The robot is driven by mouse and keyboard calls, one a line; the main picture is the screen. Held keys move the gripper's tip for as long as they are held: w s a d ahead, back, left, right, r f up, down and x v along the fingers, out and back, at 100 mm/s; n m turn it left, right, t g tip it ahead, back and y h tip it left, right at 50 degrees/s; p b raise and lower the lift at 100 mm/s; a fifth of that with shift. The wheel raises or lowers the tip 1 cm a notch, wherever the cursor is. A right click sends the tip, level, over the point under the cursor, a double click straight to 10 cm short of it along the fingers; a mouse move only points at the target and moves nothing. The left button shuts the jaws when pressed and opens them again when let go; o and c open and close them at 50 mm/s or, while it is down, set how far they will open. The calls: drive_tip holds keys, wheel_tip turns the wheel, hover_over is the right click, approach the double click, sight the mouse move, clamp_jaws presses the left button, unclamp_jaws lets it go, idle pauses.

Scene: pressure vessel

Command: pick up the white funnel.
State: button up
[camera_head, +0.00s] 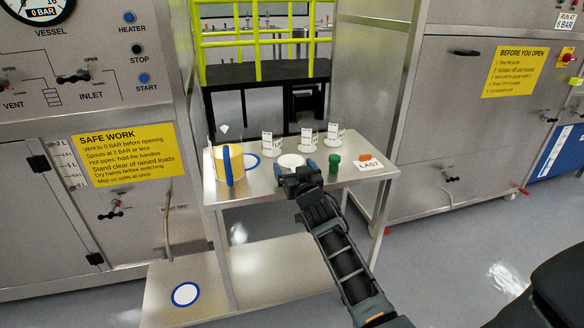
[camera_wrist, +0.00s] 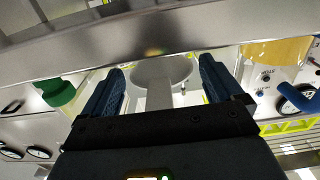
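The white funnel (camera_head: 291,160) is on the steel table, its pale round mouth showing just behind my gripper (camera_head: 297,178) in the head view. In the wrist view, the funnel (camera_wrist: 160,72) shows between the two blue fingers of my gripper (camera_wrist: 160,85), with its narrow stem running toward the palm. The fingers are apart, with a small gap seeming to remain on each side of the funnel. I cannot tell how deep the funnel sits between them. The lower end of the stem is hidden behind the gripper body.
A green bottle (camera_head: 334,164) stands close right of my gripper. A yellowish jug (camera_head: 222,168) with a blue handle is at the table's left. Several labelled white containers (camera_head: 309,138) stand behind. An orange item (camera_head: 365,156) and a "LAST" card (camera_head: 370,166) lie at the right.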

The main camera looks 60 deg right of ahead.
drive_tip(key=c, duration=0.8)
drive_tip(key=shift+c, duration=0.2)
drive_tip(key=shift+r, duration=0.1)
